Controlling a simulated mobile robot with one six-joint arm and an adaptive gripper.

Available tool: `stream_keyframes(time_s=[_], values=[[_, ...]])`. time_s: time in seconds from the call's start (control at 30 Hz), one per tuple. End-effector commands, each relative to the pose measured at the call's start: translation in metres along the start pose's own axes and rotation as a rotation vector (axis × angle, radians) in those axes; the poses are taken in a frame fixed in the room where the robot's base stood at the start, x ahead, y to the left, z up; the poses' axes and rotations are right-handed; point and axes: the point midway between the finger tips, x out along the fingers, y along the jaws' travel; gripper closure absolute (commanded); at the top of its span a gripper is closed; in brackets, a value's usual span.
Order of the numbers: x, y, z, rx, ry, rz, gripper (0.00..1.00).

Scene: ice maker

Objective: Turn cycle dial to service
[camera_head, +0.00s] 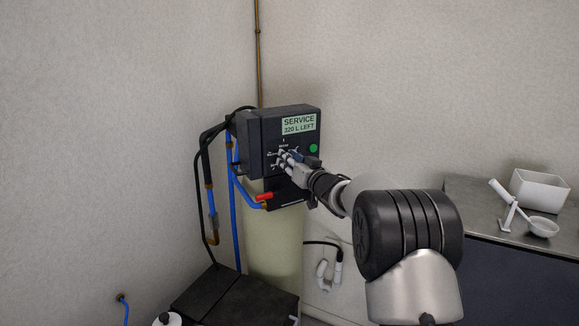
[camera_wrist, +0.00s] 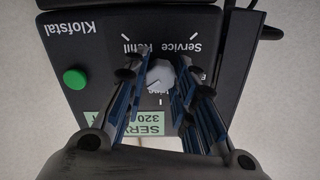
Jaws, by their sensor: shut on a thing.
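The black control head (camera_head: 255,137) sits on top of a pale tank, with a green-lit display (camera_head: 299,124) reading "SERVICE 320 L LEFT". The round grey cycle dial (camera_wrist: 160,74) is on its front panel, upside down in the wrist view, with "Service" and "Refill" printed beside it. My gripper (camera_wrist: 157,72) is shut on the dial, one finger on each side. In the head view my gripper (camera_head: 285,155) reaches the panel and mostly hides the dial. The dial's exact pointing direction is hard to tell.
A green button (camera_head: 314,148) is on the panel, right of my gripper. A red-handled valve (camera_head: 264,196) and blue pipes (camera_head: 233,215) are below and left. A counter (camera_head: 480,208) at right holds a white bin (camera_head: 541,190) and a scoop.

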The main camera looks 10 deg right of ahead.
Motion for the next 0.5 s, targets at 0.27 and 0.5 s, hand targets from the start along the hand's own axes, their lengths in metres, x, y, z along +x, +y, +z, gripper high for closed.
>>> stream_keyframes(time_s=[0.27,0.5], values=[[-0.0001,0.0005,0.0018,-0.262,0.001,0.0,0.99],[-0.0001,0.0002,0.0014,-0.491,0.002,0.0,0.99]])
